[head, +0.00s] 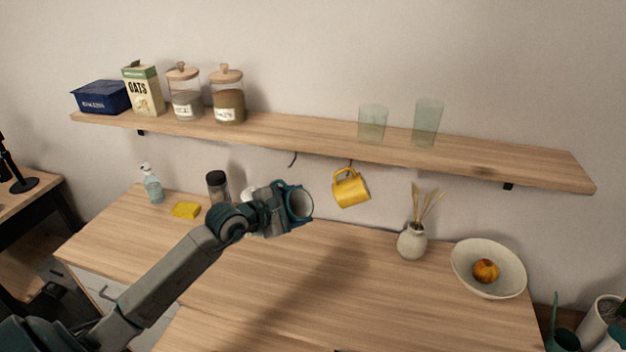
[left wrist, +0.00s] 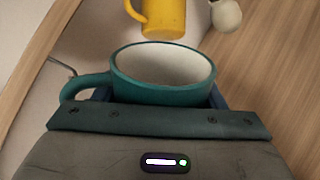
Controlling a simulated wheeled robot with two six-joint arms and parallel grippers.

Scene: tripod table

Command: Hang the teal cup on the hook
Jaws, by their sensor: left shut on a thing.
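The teal cup (head: 300,206) is held by my left gripper (head: 284,209) above the back of the table, below the wall shelf. In the left wrist view the teal cup (left wrist: 165,75) shows its pale inside, with its handle at the left. The jaws are shut on the cup's body and mostly hidden behind it. An empty dark hook (head: 293,160) hangs under the shelf, above the cup and apart from it. It also shows in the left wrist view (left wrist: 62,67), left of the cup. My right gripper is not in view.
A yellow cup (head: 351,188) hangs under the shelf (head: 300,139), right of the empty hook. Two glasses (head: 373,122) stand on the shelf above. A vase (head: 411,242) and a bowl (head: 461,268) with fruit stand right. The table's middle (head: 300,290) is clear.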

